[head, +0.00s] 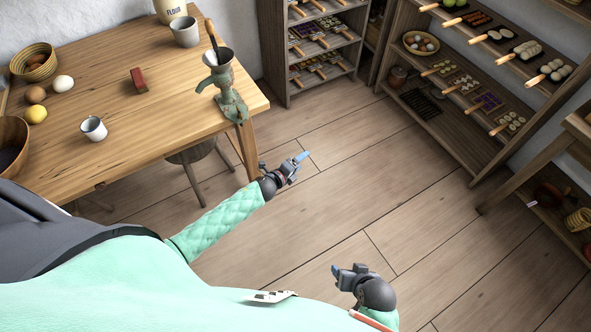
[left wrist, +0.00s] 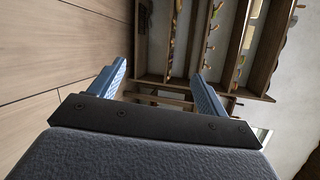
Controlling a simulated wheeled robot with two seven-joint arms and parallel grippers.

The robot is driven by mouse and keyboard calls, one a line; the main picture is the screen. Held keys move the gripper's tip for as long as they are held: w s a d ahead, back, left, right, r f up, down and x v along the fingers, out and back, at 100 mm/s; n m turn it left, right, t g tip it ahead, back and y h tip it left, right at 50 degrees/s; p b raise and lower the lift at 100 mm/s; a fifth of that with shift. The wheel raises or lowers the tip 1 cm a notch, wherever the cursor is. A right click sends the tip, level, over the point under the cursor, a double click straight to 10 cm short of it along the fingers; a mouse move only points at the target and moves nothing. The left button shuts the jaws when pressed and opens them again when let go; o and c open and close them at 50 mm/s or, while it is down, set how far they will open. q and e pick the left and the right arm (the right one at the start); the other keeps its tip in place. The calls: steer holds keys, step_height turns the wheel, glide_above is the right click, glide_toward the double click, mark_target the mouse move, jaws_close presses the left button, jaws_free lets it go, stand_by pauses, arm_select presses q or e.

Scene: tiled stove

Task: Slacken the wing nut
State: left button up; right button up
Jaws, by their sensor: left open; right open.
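A green hand-cranked grinder (head: 228,98) with a grey hopper and a dark-handled part stands at the right corner of the wooden table (head: 165,115). I cannot make out a wing nut on it; the underside of the table edge is hidden. My left gripper (head: 302,157) is open and empty, over the floor to the right of and below the grinder in the head view. Its blue fingers also show apart in the left wrist view (left wrist: 158,78), with nothing between them. My right gripper (head: 336,271) is open and empty over the floor at bottom centre.
On the table are a red block (head: 139,80), a white cup (head: 94,128), a grey pot (head: 185,31), a flour jar (head: 170,10), eggs, a lemon (head: 37,114) and bowls. A stool (head: 190,155) stands below. Shelves (head: 465,130) line the right. The middle floor is clear.

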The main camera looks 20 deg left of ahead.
arm_select(q)
steer(key=shift+s+a+f+n+y, duration=0.25)
steer(key=shift+s+f+n, duration=0.2)
steer(key=shift+f+n, duration=0.25)
steer(key=shift+s+a+f+n+y, duration=0.15)
steer(key=shift+s+f+n+y, duration=0.25)
steer(key=shift+f+n, duration=0.25)
steer(key=shift+c, duration=0.3)
